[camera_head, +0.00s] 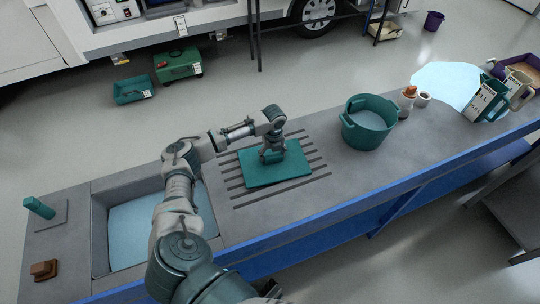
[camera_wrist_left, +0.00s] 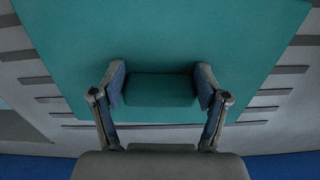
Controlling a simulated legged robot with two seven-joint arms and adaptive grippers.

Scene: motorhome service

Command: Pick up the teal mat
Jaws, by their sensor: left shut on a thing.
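The teal mat (camera_head: 283,173) lies flat over the dark drain grooves of the grey counter. In the left wrist view the mat (camera_wrist_left: 160,35) fills the upper middle, with a raised teal block-like part (camera_wrist_left: 160,90) on it. My left gripper (camera_head: 272,156) points down over the mat. In the wrist view the fingers of my left gripper (camera_wrist_left: 161,88) are shut on the two sides of that raised part. The mat looks to rest on the counter; any small gap under it cannot be told. My right gripper is not in view.
A sink basin (camera_head: 128,234) lies left of the grooves. A teal tub (camera_head: 369,124) stands to the right, with small cups (camera_head: 406,98) and jugs (camera_head: 487,101) beyond it. A brown block (camera_head: 44,270) sits at the counter's left end. The counter between grooves and tub is clear.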

